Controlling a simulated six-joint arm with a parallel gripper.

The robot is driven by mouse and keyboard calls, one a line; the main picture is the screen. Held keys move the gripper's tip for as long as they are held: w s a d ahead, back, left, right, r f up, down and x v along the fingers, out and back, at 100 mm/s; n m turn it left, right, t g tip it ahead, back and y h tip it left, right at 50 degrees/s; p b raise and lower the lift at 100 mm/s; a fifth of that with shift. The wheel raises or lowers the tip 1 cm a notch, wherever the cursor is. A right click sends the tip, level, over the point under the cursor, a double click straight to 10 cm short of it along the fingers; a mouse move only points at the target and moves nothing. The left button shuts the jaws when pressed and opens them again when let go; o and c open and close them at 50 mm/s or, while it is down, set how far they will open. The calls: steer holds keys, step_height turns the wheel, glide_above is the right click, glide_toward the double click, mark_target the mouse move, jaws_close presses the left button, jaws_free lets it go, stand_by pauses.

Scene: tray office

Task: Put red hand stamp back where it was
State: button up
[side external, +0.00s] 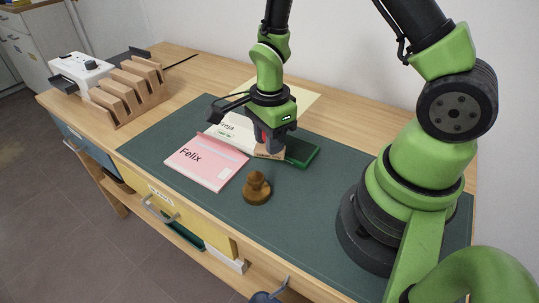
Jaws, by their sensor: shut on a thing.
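A brown wooden stamp (257,188) stands upright on the mat, nearer the camera and apart from the gripper.
A pink "Felix" folder (222,170) lies left of the brown stamp, by the white paper (222,131). A cream sheet (299,97) lies behind my gripper. A wooden rack (127,92) and a white device (80,68) stand at far left. The mat's front right (310,215) is clear.

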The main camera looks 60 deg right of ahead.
steer(key=shift+f, duration=2.25)
steer(key=shift+f, duration=0.15)
steer(key=o, duration=0.8)
